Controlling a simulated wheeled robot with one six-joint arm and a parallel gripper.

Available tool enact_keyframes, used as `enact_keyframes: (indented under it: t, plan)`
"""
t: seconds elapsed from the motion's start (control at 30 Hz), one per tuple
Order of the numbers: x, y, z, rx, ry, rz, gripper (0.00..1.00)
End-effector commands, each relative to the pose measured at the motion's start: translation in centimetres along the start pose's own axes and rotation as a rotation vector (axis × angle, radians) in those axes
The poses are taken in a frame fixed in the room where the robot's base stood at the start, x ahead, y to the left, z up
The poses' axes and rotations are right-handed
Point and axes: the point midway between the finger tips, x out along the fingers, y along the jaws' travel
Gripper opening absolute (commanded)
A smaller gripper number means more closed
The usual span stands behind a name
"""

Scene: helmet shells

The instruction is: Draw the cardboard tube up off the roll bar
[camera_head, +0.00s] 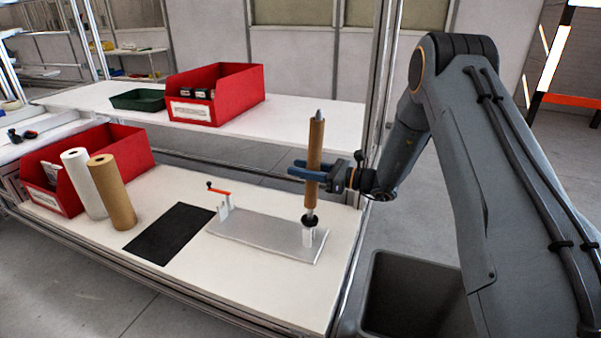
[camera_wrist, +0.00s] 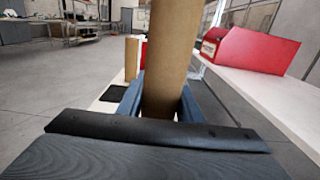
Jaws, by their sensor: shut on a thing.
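The brown cardboard tube (camera_head: 315,150) stands upright over the roll bar at the right end of a silver plate (camera_head: 262,236). The roll bar's pale tip (camera_head: 319,114) shows above the tube. Its lower part (camera_head: 310,216) shows below the tube, above a black collar and white base, so the tube is raised clear of the collar but still around the bar. My gripper (camera_head: 311,174) is shut on the tube at its lower half, coming from the right. In the wrist view the tube (camera_wrist: 170,60) rises between the blue fingers; its lower end is hidden there.
A white roll (camera_head: 84,183) and a brown roll (camera_head: 112,192) stand by a red bin (camera_head: 135,150) at left. A black mat (camera_head: 170,232) lies clear. A red-handled lever (camera_head: 219,190) stands on the plate. Another red bin (camera_head: 240,95) and green tray (camera_head: 140,99) are on the rear shelf.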

Motion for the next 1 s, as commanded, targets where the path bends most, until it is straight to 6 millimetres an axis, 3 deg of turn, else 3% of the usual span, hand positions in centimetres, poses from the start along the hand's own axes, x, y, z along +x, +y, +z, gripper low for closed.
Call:
enact_keyframes:
  t: [1.0]
  plan:
    - [-0.4,0.0,7.5,-0.001,-0.001,0.0,0.1]
